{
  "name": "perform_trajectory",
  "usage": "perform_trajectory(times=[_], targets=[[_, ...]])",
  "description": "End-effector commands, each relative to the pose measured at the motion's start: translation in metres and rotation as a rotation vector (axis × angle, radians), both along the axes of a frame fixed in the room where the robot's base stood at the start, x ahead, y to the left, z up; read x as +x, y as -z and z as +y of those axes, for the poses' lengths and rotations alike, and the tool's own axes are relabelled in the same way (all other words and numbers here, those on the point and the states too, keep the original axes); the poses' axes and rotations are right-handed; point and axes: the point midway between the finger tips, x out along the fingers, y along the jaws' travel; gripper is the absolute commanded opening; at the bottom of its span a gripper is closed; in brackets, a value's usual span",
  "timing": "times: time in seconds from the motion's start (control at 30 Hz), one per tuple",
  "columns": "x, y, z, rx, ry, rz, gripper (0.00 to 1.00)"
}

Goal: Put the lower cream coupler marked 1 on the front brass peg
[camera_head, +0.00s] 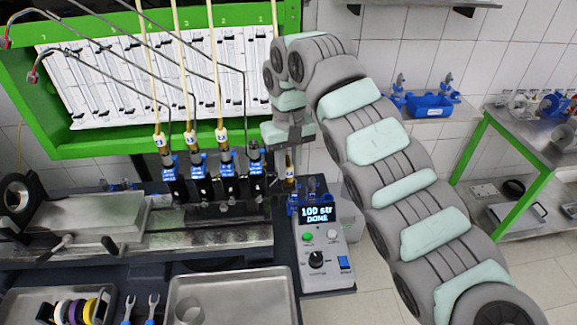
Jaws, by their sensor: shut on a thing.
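My gripper (290,141) points down, right of the pump row and just above a brass-coloured upright peg (290,166). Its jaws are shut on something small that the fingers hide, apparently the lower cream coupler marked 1. A cream hose (274,22) under label 1 runs down behind my wrist. The rightmost blue-and-black pump head (255,158) shows no cream coupler on top. Cream couplers sit on the other three heads, such as the one at the left (160,141). I cannot tell whether the held thing touches the peg.
A control box (320,245) reading "100 str DONE" stands in front of the peg. Thin metal tubes (245,95) curve down to the pump heads close left of my gripper. A green frame (100,143) stands behind. A metal tray (275,290) lies in front.

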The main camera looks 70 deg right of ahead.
Motion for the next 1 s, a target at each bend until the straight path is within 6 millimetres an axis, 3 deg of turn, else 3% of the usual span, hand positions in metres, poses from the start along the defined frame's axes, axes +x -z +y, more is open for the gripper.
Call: perform_trajectory(times=[0.27,0.3,0.4,0.73,1.0], targets=[[0.000,0.007,0.000,0.000,0.000,0.000,0.00],[0.000,0.006,0.000,0.000,0.000,0.000,0.24],[0.000,0.005,0.000,0.000,0.000,0.000,0.31],[0.000,0.002,0.000,0.000,0.000,0.000,0.31],[0.000,-0.020,0.000,-0.002,0.000,0.001,0.31]])
